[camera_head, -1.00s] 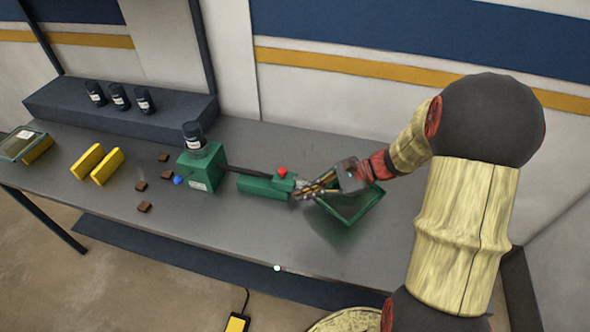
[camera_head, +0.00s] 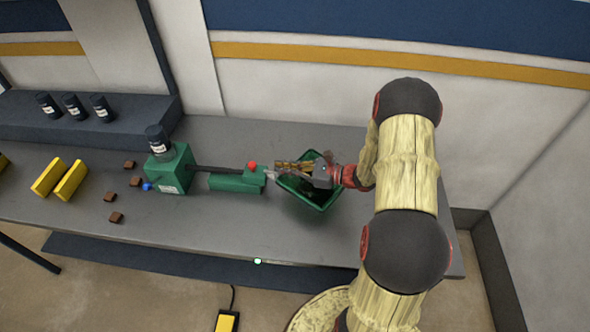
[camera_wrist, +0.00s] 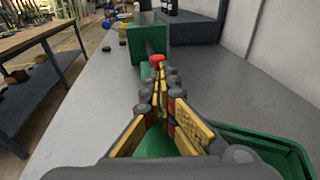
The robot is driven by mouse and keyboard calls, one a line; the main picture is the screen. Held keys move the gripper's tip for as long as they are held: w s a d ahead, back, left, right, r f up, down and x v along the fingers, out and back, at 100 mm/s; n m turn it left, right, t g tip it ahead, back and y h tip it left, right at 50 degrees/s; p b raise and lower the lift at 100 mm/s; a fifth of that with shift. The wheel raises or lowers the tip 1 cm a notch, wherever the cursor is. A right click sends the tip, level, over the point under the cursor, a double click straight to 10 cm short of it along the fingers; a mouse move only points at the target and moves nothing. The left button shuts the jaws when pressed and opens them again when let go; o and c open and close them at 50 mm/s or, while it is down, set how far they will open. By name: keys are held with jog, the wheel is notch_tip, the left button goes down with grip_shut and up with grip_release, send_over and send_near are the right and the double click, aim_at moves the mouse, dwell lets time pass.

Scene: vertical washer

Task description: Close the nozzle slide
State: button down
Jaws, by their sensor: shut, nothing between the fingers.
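The green machine has a tall block (camera_head: 170,172), joined by a dark rod (camera_head: 212,169) to a low green slide block (camera_head: 253,177) with a red knob (camera_head: 252,165). This block stands clear of the tall block, above a long green base (camera_head: 233,184). My gripper (camera_head: 277,168) is shut and empty, just right of the slide block and pointing left at it. I cannot tell whether the fingertips touch it. In the wrist view, my gripper (camera_wrist: 163,82) lines up with the red knob (camera_wrist: 157,58) and tall block (camera_wrist: 148,43). The fingers hide most of the slide there.
A green tray (camera_head: 322,205) lies under and beside my gripper. A dark-capped bottle (camera_head: 157,140) sits on the tall block. A blue ball (camera_head: 147,187), brown pieces (camera_head: 116,217) and yellow blocks (camera_head: 70,181) lie left. The front tabletop (camera_head: 225,225) is clear.

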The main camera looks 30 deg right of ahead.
aim_at(265, 171)
jog(key=x, duration=0.6)
jog(key=shift+w, duration=0.15)
jog(key=x, duration=0.4)
jog(key=a+r+b+x, duration=0.1)
jog(key=x, duration=0.1)
jog(key=shift+s+a+f, duration=0.1)
jog(key=shift+s, duration=0.15)
